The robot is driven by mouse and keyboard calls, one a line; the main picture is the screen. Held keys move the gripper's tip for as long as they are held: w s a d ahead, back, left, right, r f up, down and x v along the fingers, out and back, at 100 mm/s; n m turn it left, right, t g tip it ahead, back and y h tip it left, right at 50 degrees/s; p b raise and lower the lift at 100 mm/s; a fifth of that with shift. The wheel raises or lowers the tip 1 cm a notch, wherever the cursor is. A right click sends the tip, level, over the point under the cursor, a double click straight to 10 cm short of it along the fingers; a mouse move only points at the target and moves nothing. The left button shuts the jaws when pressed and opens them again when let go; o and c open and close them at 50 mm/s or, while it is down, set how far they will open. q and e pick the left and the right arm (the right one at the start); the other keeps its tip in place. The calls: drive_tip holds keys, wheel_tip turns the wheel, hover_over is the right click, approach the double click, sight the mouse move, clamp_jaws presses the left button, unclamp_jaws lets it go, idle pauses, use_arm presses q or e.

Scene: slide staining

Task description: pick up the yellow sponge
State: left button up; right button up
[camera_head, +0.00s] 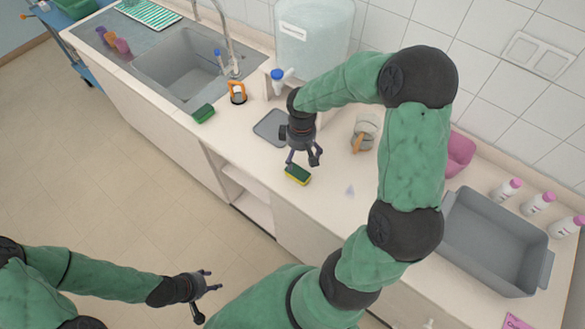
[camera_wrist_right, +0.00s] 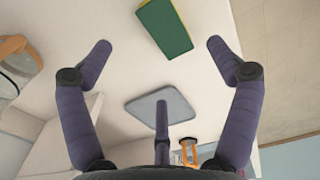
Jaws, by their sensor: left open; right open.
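The yellow sponge (camera_head: 298,174) with a dark green top lies on the beige counter near its front edge. In the right wrist view the sponge (camera_wrist_right: 165,28) shows its green face and a yellow side, beyond and between the spread fingers. My right gripper (camera_head: 304,160) is open and empty, just above and behind the sponge, apart from it. Its fingers also show in the right wrist view (camera_wrist_right: 156,55). My left gripper (camera_head: 205,297) is open and empty, low over the floor in front of the counter.
A second green sponge (camera_head: 203,114) lies by the sink (camera_head: 182,66). A grey mat (camera_head: 270,127) is behind my right gripper. A jug (camera_head: 364,132) with a wooden handle stands to the right. A grey bin (camera_head: 497,242) and several white bottles (camera_head: 538,204) are further right.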

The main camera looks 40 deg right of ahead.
sight(299, 170)
drive_tip(key=f, duration=0.3)
drive_tip(key=shift+s+f, duration=0.2)
drive_tip(key=shift+f, duration=0.2)
drive_tip(key=shift+w+f+b, duration=0.1)
drive_tip(key=shift+f+b, duration=0.2)
drive_tip(key=shift+w+f+b, duration=0.15)
drive_tip(key=shift+f+b, duration=0.3)
drive_tip(key=shift+f, duration=2.2)
drive_tip(key=shift+a, duration=0.1)
drive_tip(key=c, duration=1)
drive_tip(key=shift+r, duration=0.2)
drive_tip(key=shift+r, duration=0.65)
drive_tip(key=s+a+r, duration=0.3)
drive_tip(key=s+a+r+p, duration=0.1)
drive_tip(key=s+a+r, duration=0.2)
drive_tip(key=a+r, duration=0.1)
drive_tip(key=s+a+r, duration=0.3)
drive_tip(key=r, duration=0.1)
drive_tip(key=shift+s+a+r+p, duration=0.15)
drive_tip(key=shift+a+r+p, duration=0.1)
drive_tip(key=shift+p, duration=0.15)
